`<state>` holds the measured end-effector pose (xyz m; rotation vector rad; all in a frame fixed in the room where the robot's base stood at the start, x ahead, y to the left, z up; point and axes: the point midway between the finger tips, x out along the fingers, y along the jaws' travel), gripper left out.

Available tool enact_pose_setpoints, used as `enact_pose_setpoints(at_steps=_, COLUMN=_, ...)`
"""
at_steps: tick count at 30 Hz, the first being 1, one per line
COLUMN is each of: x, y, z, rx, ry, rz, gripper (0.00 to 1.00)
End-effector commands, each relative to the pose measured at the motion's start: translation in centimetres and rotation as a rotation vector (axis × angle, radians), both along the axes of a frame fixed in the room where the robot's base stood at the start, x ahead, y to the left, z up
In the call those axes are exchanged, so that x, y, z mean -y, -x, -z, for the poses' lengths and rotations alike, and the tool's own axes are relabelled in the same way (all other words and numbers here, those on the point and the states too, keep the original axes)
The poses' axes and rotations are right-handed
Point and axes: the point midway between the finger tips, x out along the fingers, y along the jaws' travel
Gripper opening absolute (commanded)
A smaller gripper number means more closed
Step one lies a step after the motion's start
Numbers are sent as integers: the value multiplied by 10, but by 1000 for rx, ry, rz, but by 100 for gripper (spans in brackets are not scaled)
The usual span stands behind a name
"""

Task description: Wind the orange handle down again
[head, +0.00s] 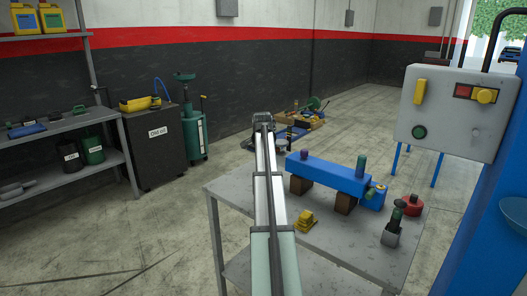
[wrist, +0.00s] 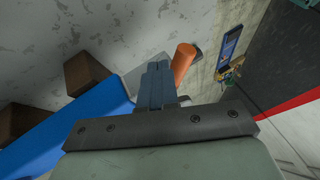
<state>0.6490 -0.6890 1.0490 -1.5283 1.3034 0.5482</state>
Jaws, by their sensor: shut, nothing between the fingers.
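The orange handle (wrist: 184,62) shows in the wrist view as a short tilted cylinder, just right of my fingertips. Its lower end is partly hidden behind my gripper (wrist: 158,84), so I cannot tell whether they touch. My two fingers are together with nothing between them. In the head view my arm runs forward past the left end of the blue beam. The wrist end (head: 263,120) shows there, but my fingertips and the orange handle cannot be made out.
The blue beam (head: 322,172) rests on brown blocks on a grey table (head: 375,244); it also shows in the wrist view (wrist: 75,125). A yellow stepped piece (head: 306,221), a small jack (head: 392,230) and a red can (head: 412,206) stand nearby. A control box (head: 450,112) is at right.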

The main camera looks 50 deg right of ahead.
Motion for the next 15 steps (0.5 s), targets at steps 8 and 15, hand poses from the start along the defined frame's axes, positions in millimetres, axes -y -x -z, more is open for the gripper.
enact_pose_setpoints(at_steps=8, x=-29, y=25, z=-35, rx=2, ry=2, rz=0, gripper=0)
enact_pose_setpoints(at_steps=15, x=-50, y=33, z=-68, rx=0, ry=2, rz=1, gripper=0)
